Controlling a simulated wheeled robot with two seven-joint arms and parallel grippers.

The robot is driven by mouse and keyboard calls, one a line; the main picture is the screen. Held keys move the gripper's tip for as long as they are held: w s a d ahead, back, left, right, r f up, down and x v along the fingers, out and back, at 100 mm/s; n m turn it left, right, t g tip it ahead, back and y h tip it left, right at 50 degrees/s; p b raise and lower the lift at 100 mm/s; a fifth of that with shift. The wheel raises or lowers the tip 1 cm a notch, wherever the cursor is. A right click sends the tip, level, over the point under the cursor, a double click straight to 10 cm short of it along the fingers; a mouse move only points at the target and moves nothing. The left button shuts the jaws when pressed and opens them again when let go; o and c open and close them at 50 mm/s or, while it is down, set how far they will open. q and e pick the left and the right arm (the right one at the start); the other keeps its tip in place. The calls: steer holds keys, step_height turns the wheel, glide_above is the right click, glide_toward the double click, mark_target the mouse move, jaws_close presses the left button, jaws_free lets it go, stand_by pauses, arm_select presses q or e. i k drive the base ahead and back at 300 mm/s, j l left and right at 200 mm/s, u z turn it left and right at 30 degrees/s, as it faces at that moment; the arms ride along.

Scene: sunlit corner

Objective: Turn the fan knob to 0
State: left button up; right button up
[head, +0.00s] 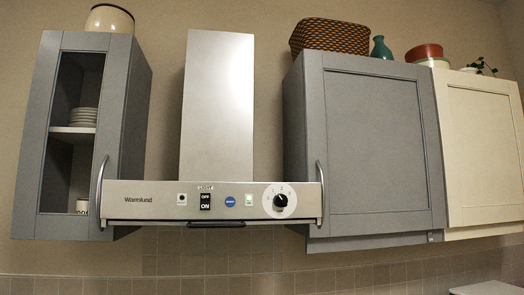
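The fan knob (280,201) is a black dial on a round white plate at the right end of the range hood's front panel (155,199). Small marks ring the knob, but they are too small to read. I cannot tell which mark its pointer is at. Neither of my grippers is in the head view.
Vertical handles stand at both panel ends. A glass-front cabinet (118,120) hangs left and a closed grey cabinet (375,150) right. Space before the hood is clear.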

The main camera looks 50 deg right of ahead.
mark_target(280, 200)
steer(key=z, duration=1.2)
